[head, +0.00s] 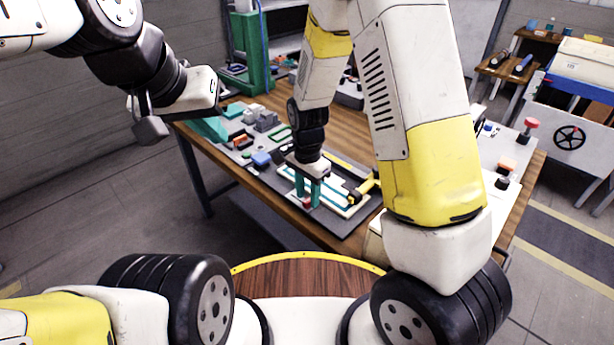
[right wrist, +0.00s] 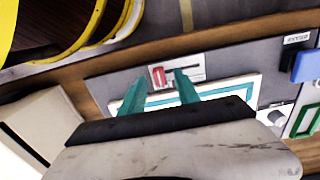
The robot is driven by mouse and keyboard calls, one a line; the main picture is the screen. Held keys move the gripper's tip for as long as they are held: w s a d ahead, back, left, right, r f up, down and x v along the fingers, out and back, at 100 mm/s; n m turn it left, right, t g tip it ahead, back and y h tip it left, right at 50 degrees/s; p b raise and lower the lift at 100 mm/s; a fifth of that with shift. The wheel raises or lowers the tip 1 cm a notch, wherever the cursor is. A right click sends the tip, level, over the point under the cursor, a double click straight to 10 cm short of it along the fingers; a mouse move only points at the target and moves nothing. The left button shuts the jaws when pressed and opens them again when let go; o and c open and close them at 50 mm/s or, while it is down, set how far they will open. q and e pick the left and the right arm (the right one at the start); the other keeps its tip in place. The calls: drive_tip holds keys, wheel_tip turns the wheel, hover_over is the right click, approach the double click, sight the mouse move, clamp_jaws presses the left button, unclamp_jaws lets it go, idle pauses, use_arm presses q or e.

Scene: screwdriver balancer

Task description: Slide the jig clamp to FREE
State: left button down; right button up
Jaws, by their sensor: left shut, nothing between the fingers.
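The jig clamp slider is a small red knob (right wrist: 158,77) in a slotted pale plate (right wrist: 192,71) near the table's front edge. It also shows as a red spot in the head view (head: 307,203), below my fingertips. My right gripper (head: 307,196) points down there with its green fingers apart. In the right wrist view its fingertips (right wrist: 157,82) lie on either side of the knob. I cannot tell whether they touch it, and markings on the plate are too small to read. My left gripper (head: 150,128) is shut and empty, in the air left of the table.
A teal-and-white framed panel (head: 338,200) lies beside the slider. A yellow-and-black tool (head: 364,187) lies right of it. My right arm hides part of the table.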

drive_tip(key=shift+f, duration=0.6)
drive_tip(key=shift+c, duration=0.2)
clamp_jaws()
drive_tip(key=shift+w, duration=0.1)
idle(0.8)
